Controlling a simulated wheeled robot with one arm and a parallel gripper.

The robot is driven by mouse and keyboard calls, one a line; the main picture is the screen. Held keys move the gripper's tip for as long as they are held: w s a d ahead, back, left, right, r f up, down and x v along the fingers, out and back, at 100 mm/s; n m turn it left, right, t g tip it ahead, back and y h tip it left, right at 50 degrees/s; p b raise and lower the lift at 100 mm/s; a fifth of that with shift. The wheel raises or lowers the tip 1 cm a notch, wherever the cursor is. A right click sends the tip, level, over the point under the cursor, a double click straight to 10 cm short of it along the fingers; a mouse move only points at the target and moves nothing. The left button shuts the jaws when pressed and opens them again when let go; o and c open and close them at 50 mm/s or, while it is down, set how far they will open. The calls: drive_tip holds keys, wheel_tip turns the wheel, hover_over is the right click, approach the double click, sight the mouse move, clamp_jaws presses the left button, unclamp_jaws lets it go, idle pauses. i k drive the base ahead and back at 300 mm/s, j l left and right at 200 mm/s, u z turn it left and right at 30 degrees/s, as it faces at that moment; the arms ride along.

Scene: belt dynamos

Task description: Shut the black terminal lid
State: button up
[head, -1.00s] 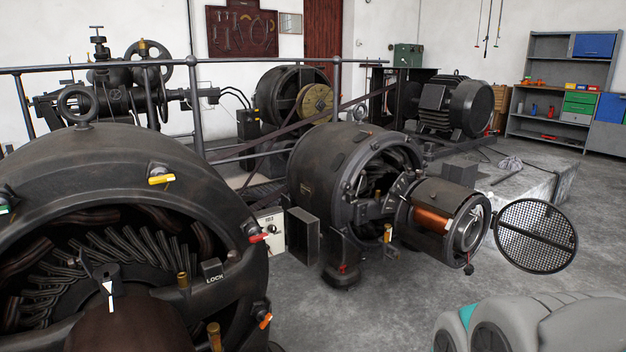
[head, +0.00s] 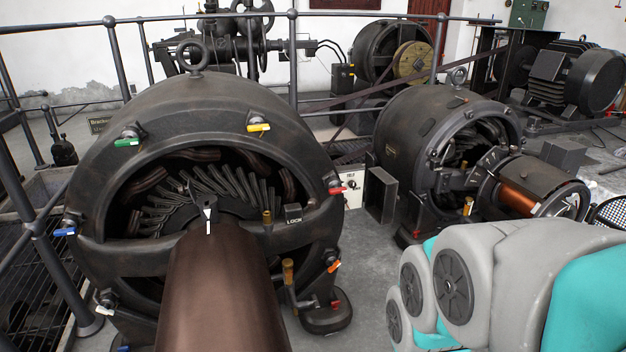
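A dark box-like part with an upright flat face (head: 382,193) stands between the two dynamos, beside a pale panel with a dial (head: 353,187). It may be the black terminal lid standing open, but I cannot tell for sure. The large near dynamo (head: 195,105) fills the left half of the head view. The smaller dynamo (head: 415,125) stands behind it to the right. My grey and teal arm shows at the lower right. My gripper is out of view.
A railing (head: 293,60) runs behind the near dynamo. Coloured tags, such as a yellow one (head: 258,127), ring its housing. A round mesh cover (head: 610,213) is at the right edge. Grey floor (head: 362,270) is clear between the near dynamo and my arm.

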sight(381, 197)
drive_tip(key=i+l+u, duration=0.2)
drive_tip(key=l+u, duration=0.15)
drive_tip(key=i+l+u, duration=0.15)
drive_tip(key=l+u, duration=0.15)
drive_tip(key=l, duration=0.3)
drive_tip(key=i+l+u, duration=0.1)
drive_tip(key=l+u, duration=0.25)
drive_tip(key=l, duration=0.2)
drive_tip(key=l+u, duration=0.3)
drive_tip(key=l, duration=0.2)
drive_tip(key=l+u, duration=0.1)
drive_tip(key=l, duration=1.85)
drive_tip(key=k+l+z, duration=0.35)
drive_tip(key=i, duration=0.1)
